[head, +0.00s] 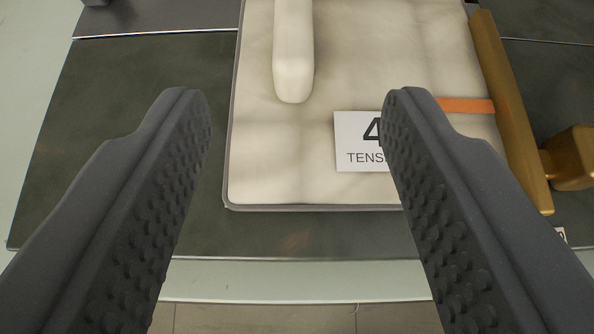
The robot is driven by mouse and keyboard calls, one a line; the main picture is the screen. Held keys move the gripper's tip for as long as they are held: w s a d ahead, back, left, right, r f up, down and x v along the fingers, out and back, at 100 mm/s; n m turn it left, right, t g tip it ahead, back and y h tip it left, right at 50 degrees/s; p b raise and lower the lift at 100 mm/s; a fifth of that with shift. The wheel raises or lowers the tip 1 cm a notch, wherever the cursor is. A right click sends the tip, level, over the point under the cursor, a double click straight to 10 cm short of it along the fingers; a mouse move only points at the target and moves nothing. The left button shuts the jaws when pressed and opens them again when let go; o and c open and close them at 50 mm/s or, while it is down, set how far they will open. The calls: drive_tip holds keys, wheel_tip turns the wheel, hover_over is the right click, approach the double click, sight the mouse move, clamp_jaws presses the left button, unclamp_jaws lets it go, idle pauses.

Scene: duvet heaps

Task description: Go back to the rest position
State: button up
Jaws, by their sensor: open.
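My gripper (297,112) is open, with its two dark, studded fingers wide apart and nothing between them. It is seen from behind, over a cream padded panel (265,150) with a grey edge. A cream rounded bar (294,50) lies on or above the panel, its near end between the fingertips and farther off.
An orange strap (465,105) crosses the panel's right side. A gold bar (510,110) with a gold block (570,158) stands along the right edge. The panel lies on a dark green plate (120,75) on a pale surface (35,60). Tiled floor (260,318) shows at the bottom.

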drive_tip(key=s+d+r+t+y+p, duration=0.1)
drive_tip(key=d+r, duration=0.3)
drive_tip(key=r, duration=0.9)
drive_tip(key=s+d+r, duration=0.2)
drive_tip(key=d+r, duration=0.1)
drive_tip(key=r, duration=1)
drive_tip(key=s+d+r+t, duration=0.1)
drive_tip(key=s+d+r, duration=0.4)
drive_tip(key=r, duration=0.5)
drive_tip(key=s+d+r+t, duration=0.1)
drive_tip(key=s+d+r, duration=0.5)
drive_tip(key=r, duration=0.4)
drive_tip(key=shift+s+d+h+p, duration=0.3)
drive_tip(key=shift+d+h+p, duration=0.15)
drive_tip(key=shift+d, duration=0.25)
